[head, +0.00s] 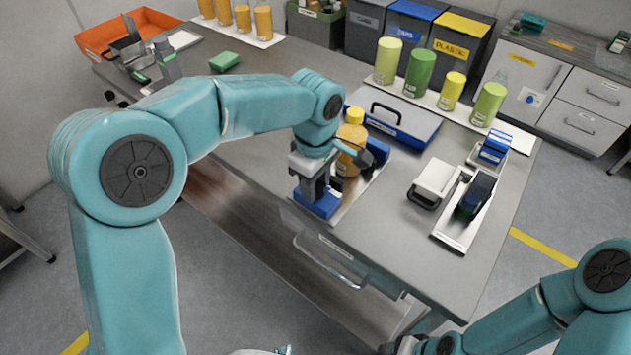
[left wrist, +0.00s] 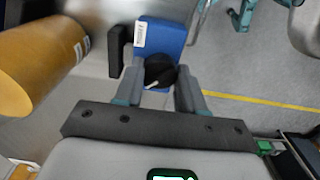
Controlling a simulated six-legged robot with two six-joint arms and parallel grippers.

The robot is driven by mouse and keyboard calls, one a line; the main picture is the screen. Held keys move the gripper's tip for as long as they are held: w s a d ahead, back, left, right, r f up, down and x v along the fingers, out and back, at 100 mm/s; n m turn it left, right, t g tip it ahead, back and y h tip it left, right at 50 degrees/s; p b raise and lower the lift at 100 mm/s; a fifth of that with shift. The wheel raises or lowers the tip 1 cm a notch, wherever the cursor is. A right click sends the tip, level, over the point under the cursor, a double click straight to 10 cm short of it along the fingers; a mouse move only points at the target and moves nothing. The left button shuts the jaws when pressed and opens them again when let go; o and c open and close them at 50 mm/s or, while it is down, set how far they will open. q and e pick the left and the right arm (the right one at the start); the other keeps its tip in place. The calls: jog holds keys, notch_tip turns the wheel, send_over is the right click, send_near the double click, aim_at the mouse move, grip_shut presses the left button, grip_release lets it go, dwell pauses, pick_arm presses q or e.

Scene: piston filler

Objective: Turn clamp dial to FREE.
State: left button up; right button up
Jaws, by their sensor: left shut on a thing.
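The clamp dial (left wrist: 160,71) is a black round knob with a white pointer mark, on top of a blue block (left wrist: 165,36) with a white label. In the left wrist view the pointer slants towards the lower left. My left gripper (left wrist: 160,88) has one finger on each side of the dial and is shut on it. In the head view my left gripper (head: 316,185) points down at the blue block (head: 318,203) at the table's front edge, and hides the dial. The dial's lettering cannot be read. My right arm is at the lower right; its fingers are not clear.
An amber bottle with a yellow cap (head: 352,140) stands right beside my left gripper. A blue-grey case (head: 395,125) lies behind it. A white-topped device (head: 437,178) and a dark unit on a plate (head: 474,195) stand to the right. Bare table lies between.

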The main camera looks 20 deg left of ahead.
pick_arm(q)
jog(key=shift+w+a+r, duration=0.1)
jog(key=o, duration=1)
jog(key=shift+o, duration=0.2)
notch_tip(320, 180, up, 16)
jog(key=p, duration=0.2)
jog(key=shift+s, duration=0.2)
